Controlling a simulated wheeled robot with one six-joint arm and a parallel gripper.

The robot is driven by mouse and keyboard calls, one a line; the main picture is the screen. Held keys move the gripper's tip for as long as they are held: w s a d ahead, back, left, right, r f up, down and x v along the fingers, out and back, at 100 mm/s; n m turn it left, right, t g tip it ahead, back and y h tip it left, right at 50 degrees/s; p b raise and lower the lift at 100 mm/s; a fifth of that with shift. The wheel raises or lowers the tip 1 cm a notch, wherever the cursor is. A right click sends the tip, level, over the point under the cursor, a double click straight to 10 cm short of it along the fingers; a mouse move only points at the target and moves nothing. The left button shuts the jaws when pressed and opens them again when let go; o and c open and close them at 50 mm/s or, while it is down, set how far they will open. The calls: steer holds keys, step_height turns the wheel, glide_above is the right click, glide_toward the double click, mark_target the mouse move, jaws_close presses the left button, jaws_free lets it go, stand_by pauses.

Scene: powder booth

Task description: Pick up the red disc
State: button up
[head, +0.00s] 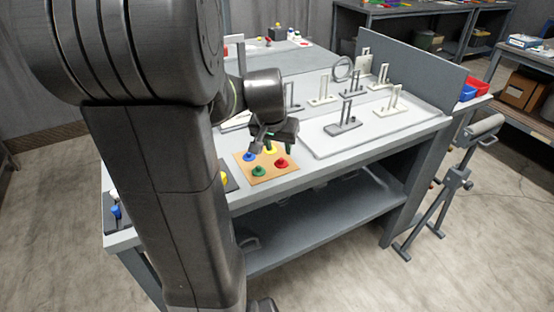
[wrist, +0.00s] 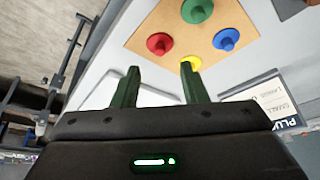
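The red disc (head: 281,163) with a knob on top lies at the right corner of a tan board (head: 262,178). In the wrist view the red disc (wrist: 159,44) is just beyond the left fingertip. Green (head: 258,171), blue (head: 249,156) and yellow (head: 270,150) discs lie on the same board. In the wrist view the yellow disc (wrist: 193,62) is partly hidden by the right finger. My gripper (head: 277,143) is above the back of the board. Its green fingers (wrist: 160,86) are apart with nothing between them.
A white tray (head: 330,146) with several grey and white pronged stands is to the right of the board. A grey panel (head: 410,70) rises behind it. A dark base with a blue piece (head: 116,212) is at the table's left end.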

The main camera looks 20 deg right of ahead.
mark_target(281, 159)
steer(key=shift+x, duration=3.25)
steer(key=shift+d, duration=0.1)
steer(key=c, duration=0.6)
